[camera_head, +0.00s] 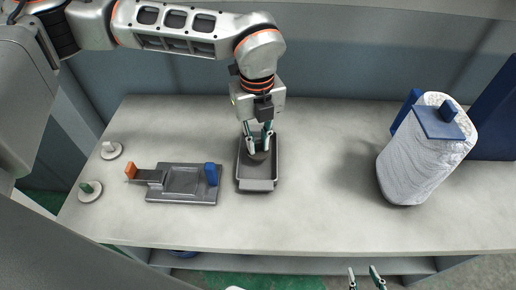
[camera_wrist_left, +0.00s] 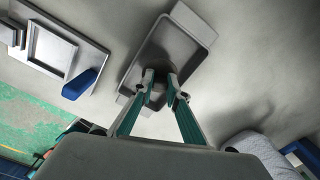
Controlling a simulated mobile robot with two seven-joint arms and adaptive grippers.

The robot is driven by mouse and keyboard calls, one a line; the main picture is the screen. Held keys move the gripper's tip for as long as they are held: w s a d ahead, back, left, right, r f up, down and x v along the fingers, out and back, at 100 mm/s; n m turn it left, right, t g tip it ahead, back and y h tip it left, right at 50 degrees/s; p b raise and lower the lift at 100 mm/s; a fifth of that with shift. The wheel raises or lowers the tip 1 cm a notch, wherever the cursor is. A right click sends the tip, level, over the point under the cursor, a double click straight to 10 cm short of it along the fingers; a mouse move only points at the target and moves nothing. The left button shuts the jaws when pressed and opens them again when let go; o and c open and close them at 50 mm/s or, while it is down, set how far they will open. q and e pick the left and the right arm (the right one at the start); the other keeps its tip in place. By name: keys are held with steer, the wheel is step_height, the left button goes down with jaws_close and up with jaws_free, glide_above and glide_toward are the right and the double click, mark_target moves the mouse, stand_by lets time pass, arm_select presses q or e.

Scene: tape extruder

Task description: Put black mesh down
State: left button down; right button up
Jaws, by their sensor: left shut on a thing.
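My left gripper (camera_head: 259,143) reaches down over a dark grey rectangular tray (camera_head: 257,184) near the middle of the table. It is shut on a small dark piece, apparently the black mesh (camera_head: 258,156), inside the tray's outline. In the left wrist view, my left gripper (camera_wrist_left: 159,80) has its fingertips close together around the dark mesh (camera_wrist_left: 156,99), with the tray (camera_wrist_left: 195,24) behind. The fingers hide part of the mesh, and I cannot tell whether it touches the tray floor. My right gripper (camera_head: 366,278) shows at the bottom edge, fingers apart and empty.
A grey fixture (camera_head: 181,198) with an orange end (camera_head: 130,171) and a blue block (camera_head: 211,174) lies left of the tray. Two small round knobs (camera_head: 110,150) (camera_head: 90,190) stand at the far left. A large white wrapped roll (camera_head: 415,165) stands at right. Table between tray and roll is clear.

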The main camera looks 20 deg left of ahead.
mark_target(258, 150)
arm_select(q)
steer(key=shift+f, duration=1.5)
steer(key=shift+f, duration=0.2)
steer(key=c, duration=2)
jaws_free()
step_height(258, 150, up, 12)
steer(key=shift+r+p, duration=0.2)
steer(key=shift+p, duration=0.25)
steer(key=shift+s, duration=0.15)
